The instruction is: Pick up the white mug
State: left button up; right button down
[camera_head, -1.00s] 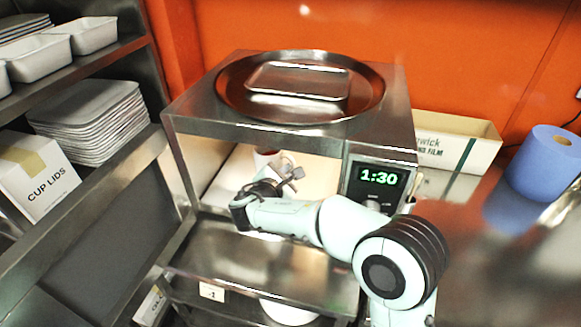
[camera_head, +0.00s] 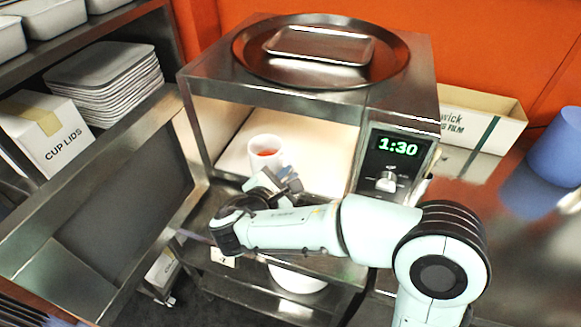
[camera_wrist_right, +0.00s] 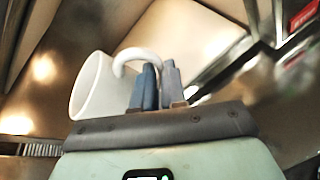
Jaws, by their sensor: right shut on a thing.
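The white mug (camera_head: 265,146) shows at the open front of the steel microwave, with something red inside it. In the right wrist view the mug (camera_wrist_right: 92,88) lies left of the fingers, and its curved handle (camera_wrist_right: 135,54) runs to them. My right gripper (camera_head: 280,180) is shut on the handle; its blue-grey fingers (camera_wrist_right: 158,82) stand close together there. The gripper and wrist hide the mug's lower part in the head view, so I cannot tell whether it touches the microwave floor. My left gripper is not in view.
The microwave (camera_head: 398,115) carries a round tray (camera_head: 255,68) with a smaller tray (camera_head: 320,45) on top. A shelf with stacked trays (camera_head: 105,85) and a cup lids box (camera_head: 50,130) stands left. A film box (camera_head: 480,115) and blue roll (camera_head: 555,150) are right.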

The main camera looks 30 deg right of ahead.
jog(key=shift+s+a, duration=0.6)
jog(key=shift+a, duration=0.2)
